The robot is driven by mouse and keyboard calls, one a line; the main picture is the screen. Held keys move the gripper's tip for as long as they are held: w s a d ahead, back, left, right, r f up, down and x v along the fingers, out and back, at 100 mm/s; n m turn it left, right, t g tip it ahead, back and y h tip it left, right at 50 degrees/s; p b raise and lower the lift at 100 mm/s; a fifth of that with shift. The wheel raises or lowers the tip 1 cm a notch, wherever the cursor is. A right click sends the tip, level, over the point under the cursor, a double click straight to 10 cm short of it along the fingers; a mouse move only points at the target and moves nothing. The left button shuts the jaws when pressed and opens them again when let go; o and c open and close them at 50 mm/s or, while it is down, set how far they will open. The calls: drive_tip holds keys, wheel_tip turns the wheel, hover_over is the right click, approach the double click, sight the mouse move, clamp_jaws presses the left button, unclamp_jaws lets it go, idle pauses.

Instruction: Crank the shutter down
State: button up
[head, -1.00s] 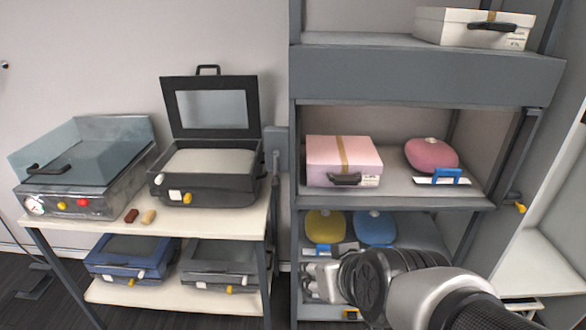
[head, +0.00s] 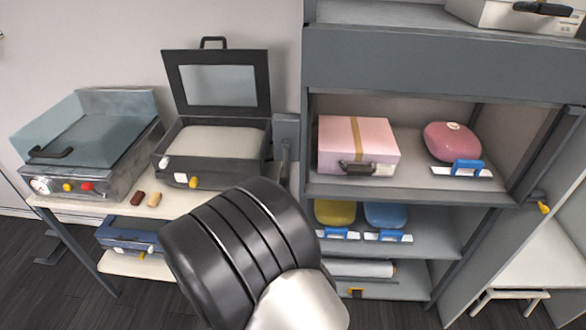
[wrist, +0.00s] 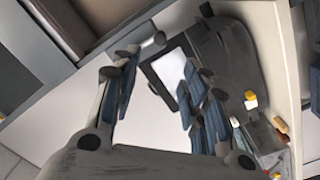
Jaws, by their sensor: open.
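The shutter's grey housing or panel (head: 440,62) spans the upper part of the shelf unit, and the bay below it is open. A grey box with a hanging lever (head: 285,160), which looks like the crank, is on the unit's left side in the head view. My gripper (wrist: 160,72) is open in the wrist view, fingers spread, with nothing seen held between them. A small light knob (wrist: 160,38) shows just beyond the left fingertips; I cannot tell whether it is the crank's grip. In the head view my dark arm link hides the gripper.
A pink box (head: 357,145) and a pink case (head: 452,142) stand in the open bay. Yellow and blue cases (head: 385,214) are below. Left of the unit, a table (head: 185,205) carries an open-lidded dark press (head: 212,150) and a grey machine (head: 90,145). A yellow-tipped lever (head: 541,205) is at right.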

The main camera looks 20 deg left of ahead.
sight(283, 180)
drive_tip(key=w+a, duration=0.1)
drive_tip(key=w, duration=0.4)
drive_tip(key=w+a+b, duration=0.1)
drive_tip(key=w, duration=0.5)
drive_tip(key=w+a+b, duration=0.1)
drive_tip(key=w, duration=0.4)
drive_tip(key=shift+w+a, duration=0.15)
drive_tip(key=shift+w, duration=0.2)
drive_tip(key=shift+c, duration=0.3)
clamp_jaws()
